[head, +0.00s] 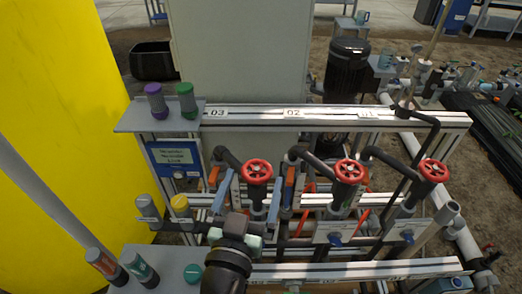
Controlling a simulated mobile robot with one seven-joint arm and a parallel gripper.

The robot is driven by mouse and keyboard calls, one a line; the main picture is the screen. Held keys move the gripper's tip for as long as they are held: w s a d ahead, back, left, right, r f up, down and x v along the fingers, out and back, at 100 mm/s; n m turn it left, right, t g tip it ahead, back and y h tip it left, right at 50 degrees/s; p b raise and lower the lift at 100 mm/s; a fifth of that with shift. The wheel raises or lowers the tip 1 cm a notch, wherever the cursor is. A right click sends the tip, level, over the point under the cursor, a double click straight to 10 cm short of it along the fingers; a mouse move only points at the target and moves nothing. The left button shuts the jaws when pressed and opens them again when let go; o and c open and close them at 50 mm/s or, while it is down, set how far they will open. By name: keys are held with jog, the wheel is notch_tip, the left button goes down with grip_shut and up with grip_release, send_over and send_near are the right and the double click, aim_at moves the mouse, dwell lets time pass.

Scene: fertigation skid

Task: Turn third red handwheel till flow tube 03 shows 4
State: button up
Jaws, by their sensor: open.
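Three red handwheels stand in a row on the skid: the left one (257,171), the middle one (349,171) and the right one (433,170). The upper rail carries tags reading 03 (217,113), 02 (292,113) and 01 (368,113), with 03 at the left, nearest the left wheel. My gripper (241,224) is below and slightly left of the left handwheel, apart from it in the picture, open and with nothing visible in it. Its fingertips are small and hard to make out. I cannot make out flow tube 03 or any reading.
Blue and orange lever handles (288,188) and grey pipes crowd around the wheels. Purple (157,101) and green-topped (187,100) containers stand on a shelf at upper left. More bottles stand at lower left. A yellow panel (55,130) borders the left side.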

jog(key=x, duration=0.8)
jog(key=shift+p, duration=0.4)
jog(key=shift+s, duration=0.1)
jog(key=c, duration=1.3)
